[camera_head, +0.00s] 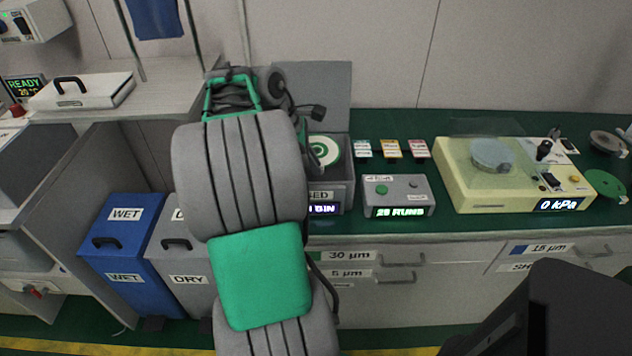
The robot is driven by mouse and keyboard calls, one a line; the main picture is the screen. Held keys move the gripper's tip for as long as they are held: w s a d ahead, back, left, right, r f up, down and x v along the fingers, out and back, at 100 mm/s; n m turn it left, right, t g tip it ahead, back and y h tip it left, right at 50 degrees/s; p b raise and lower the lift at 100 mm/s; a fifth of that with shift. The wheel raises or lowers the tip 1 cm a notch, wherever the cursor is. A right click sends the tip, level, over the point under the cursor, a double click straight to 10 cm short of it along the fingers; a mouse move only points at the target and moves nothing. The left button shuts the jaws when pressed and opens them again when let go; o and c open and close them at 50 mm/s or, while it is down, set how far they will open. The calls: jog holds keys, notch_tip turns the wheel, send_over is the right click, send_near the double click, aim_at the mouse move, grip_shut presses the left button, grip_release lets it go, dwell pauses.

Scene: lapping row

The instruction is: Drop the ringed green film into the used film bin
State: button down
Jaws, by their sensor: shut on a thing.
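The used film bin (342,189) is a grey box on the green bench, right of my arm. Its label is partly covered by the arm, and its grey lid (322,82) stands open behind. A pale disc with a green ring (323,151), which looks like the ringed green film, shows at the bin's mouth. My arm hides its left edge, and I cannot tell its height over the bin floor. My gripper (296,108) is dark and mostly hidden behind my arm, at the bin's upper left. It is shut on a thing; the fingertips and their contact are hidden.
A grey control box (398,196) reading 29 RUNS stands right of the bin. A cream vacuum unit (515,180) stands further right, with a plain green disc (605,184) beside it. Blue WET (120,240) and grey DRY (185,255) bins stand low at left.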

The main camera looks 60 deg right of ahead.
jog(key=shift+r, duration=0.1)
jog(key=c, duration=1.4)
grip_release()
jog(key=shift+o, duration=0.2)
jog(key=p+v, duration=0.3)
jog(key=v, duration=0.4)
jog(key=shift+w+r, duration=0.15)
jog(key=shift+r, duration=0.2)
jog(key=shift+w+a, duration=0.1)
jog(key=shift+a, duration=0.05)
